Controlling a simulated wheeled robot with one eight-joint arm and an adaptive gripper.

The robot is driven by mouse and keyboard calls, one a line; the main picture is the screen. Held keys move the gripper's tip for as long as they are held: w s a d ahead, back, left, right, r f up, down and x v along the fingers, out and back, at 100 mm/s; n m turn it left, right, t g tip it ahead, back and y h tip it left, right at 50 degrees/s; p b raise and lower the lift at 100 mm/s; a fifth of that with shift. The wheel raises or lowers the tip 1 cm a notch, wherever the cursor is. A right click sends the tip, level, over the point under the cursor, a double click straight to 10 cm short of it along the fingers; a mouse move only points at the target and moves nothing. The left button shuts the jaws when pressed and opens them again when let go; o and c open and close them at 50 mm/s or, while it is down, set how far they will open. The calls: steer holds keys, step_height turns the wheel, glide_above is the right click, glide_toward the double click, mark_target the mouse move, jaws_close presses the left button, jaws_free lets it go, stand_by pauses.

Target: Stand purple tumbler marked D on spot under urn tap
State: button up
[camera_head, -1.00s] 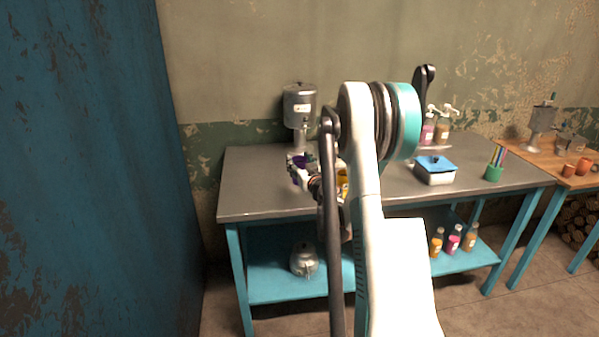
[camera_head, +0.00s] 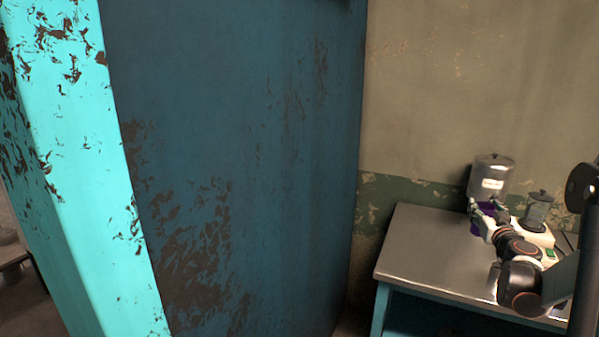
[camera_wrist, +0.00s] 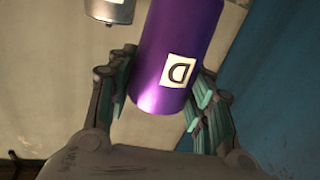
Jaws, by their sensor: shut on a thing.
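The purple tumbler (camera_wrist: 180,45) carries a white label with a D. My gripper (camera_wrist: 160,92) is shut on it, with one finger on each side. In the head view the gripper (camera_head: 485,208) holds the purple tumbler (camera_head: 486,207) close in front of the grey urn (camera_head: 491,178). A grey cylinder end with a small knob, which looks like the urn (camera_wrist: 108,9), shows at the top left of the wrist view. The spot under the tap is hidden, and I cannot tell whether the tumbler touches the table.
The metal-topped table (camera_head: 420,245) is bare left of the urn. A white-based appliance with a dark clear jar (camera_head: 537,210) stands right of the urn, close to my arm. A tall blue panel (camera_head: 240,150) fills the left and middle of the head view.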

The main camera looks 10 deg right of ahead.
steer(key=a+f+n+y, duration=0.2)
steer(key=a+y, duration=0.1)
steer(key=a, duration=1.8)
steer(key=a+f+n+t+y, duration=0.1)
steer(key=a+f+n+y, duration=0.1)
steer(key=a, duration=2)
steer(key=shift+w+f+y, duration=0.2)
steer(key=shift+w+y, duration=0.2)
steer(key=shift+y, duration=0.2)
steer(key=shift+a, duration=0.1)
